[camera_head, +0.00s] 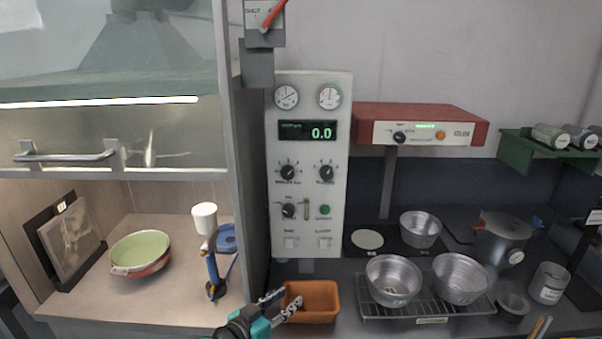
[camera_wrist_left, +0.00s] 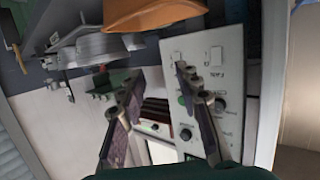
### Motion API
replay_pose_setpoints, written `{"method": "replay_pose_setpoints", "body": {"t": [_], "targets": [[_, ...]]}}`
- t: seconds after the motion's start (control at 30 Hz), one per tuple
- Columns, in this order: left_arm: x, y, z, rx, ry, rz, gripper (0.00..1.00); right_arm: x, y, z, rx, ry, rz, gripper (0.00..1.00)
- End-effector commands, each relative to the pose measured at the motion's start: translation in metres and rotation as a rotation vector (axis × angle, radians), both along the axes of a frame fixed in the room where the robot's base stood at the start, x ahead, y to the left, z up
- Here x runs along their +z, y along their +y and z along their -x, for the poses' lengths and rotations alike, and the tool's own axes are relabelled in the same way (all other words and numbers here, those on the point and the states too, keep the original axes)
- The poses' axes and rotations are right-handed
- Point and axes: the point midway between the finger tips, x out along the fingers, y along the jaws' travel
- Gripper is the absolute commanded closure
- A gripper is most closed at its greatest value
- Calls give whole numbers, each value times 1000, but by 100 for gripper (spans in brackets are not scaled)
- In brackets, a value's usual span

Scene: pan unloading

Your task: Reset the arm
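My left gripper (camera_head: 274,299) shows at the bottom middle of the head view, in front of the orange-brown bin (camera_head: 318,302). In the left wrist view its two fingers (camera_wrist_left: 155,105) stand apart with nothing between them. The control panel (camera_wrist_left: 203,75) lies behind the fingers in that view. Metal pans (camera_head: 393,280) and (camera_head: 461,278) sit on a wire rack (camera_head: 428,308) to the right of the bin. A third pan (camera_head: 420,229) stands behind them. My right gripper is in neither view.
A grey partition (camera_head: 241,150) rises left of the control panel (camera_head: 308,165). Left of it are a green bowl (camera_head: 140,252) and a blue-handled tool (camera_head: 213,275). A metal jug (camera_head: 500,240) and a glass jar (camera_head: 549,283) stand at the right.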

Motion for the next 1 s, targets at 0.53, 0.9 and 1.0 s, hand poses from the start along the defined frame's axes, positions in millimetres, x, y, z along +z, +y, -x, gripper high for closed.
{"method": "replay_pose_setpoints", "body": {"t": [0.53,0.9,1.0], "targets": [[-50,111,175,450,622,-223,67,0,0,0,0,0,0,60],[-53,134,195,557,661,-243,67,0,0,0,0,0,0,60],[-53,134,195,556,661,-243,67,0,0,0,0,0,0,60]]}}
